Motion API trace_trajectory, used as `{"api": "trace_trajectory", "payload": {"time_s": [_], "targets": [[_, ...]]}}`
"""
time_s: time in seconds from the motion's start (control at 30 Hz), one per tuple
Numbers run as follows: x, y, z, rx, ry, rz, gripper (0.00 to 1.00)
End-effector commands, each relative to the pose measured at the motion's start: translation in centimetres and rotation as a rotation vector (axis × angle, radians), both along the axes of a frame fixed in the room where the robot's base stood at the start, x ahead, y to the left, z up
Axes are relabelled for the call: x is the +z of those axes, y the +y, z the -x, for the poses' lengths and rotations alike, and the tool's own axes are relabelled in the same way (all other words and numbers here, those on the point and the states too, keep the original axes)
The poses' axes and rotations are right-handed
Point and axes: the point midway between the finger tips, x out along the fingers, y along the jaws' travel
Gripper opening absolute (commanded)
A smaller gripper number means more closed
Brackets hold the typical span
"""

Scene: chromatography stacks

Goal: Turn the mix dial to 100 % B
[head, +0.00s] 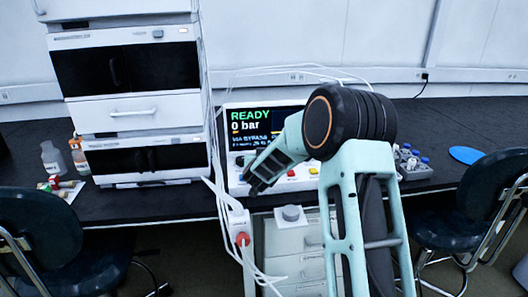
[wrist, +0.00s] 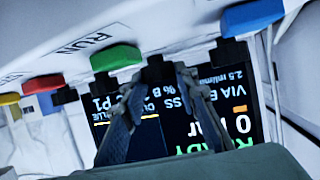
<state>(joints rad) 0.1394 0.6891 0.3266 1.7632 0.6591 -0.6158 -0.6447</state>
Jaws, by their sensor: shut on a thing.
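The instrument's screen (head: 262,125) reads READY and 0 bar in the head view. It also shows upside down in the wrist view (wrist: 230,110), with a "% B" line partly behind my fingers. My gripper (head: 254,185) reaches down to the left part of the panel below the screen. In the wrist view my gripper (wrist: 158,72) has its two fingers closed together on a small dark piece, apparently the mix dial, beside the green RUN button (wrist: 116,57). The fingertips cover most of it. Its pointer and setting cannot be read.
In the wrist view, a blue button (wrist: 252,16) lies right of my fingers, and red (wrist: 43,84) and yellow (wrist: 9,99) buttons lie left. White tubes (head: 222,200) hang just left of my gripper in the head view. A vial rack (head: 412,165) stands at right.

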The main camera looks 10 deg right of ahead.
Motion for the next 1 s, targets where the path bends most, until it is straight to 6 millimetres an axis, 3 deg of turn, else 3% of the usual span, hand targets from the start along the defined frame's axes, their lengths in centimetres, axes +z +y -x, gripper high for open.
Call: {"api": "trace_trajectory", "payload": {"time_s": [0.4,1.0], "targets": [[0.75,0.71,-0.19,-0.253,0.0,0.001,0.04],[-0.25,0.91,-0.56,-0.667,0.0,-0.003,0.04]]}}
